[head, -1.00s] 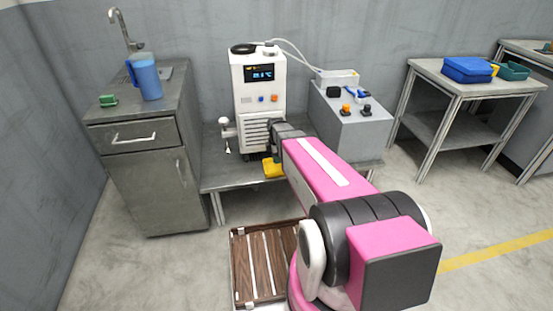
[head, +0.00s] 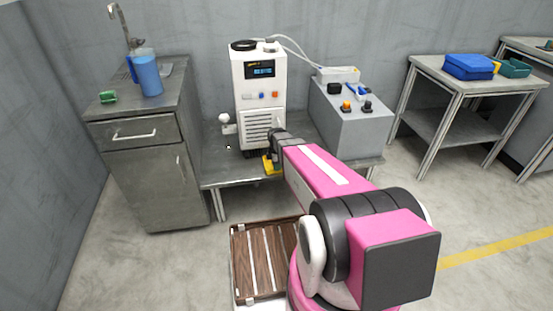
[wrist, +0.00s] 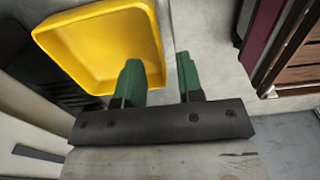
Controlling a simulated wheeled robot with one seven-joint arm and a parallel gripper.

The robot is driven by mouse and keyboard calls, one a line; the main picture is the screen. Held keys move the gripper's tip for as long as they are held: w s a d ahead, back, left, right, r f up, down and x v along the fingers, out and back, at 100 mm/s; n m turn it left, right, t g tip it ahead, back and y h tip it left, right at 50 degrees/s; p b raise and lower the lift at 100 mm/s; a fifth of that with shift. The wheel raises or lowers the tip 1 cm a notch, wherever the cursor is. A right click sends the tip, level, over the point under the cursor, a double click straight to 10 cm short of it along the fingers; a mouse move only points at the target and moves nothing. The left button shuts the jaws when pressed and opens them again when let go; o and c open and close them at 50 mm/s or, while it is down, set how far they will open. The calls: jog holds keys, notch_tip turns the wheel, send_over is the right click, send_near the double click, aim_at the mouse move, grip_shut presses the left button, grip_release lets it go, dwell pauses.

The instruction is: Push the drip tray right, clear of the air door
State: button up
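The yellow drip tray (head: 268,163) sits low in front of the white machine (head: 258,85) in the head view, partly hidden by my gripper. In the wrist view the tray (wrist: 100,45) is a shallow open pan at the upper left. My gripper (wrist: 160,78) has two green fingers with a clear gap between them. The left finger overlaps the tray's right-hand part and the right finger lies outside it. I cannot tell whether either finger touches the tray. The slatted panel (head: 262,124) low on the machine's front, probably the air door, is partly above the tray.
The machine stands on a low grey bench (head: 225,172). A grey box (head: 350,122) with knobs is to its right, a cabinet (head: 150,170) with a blue jug (head: 147,75) to its left. A slatted wooden crate (head: 262,258) is on the floor in front.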

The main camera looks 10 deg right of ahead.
jog(key=shift+f, duration=1.85)
grip_shut()
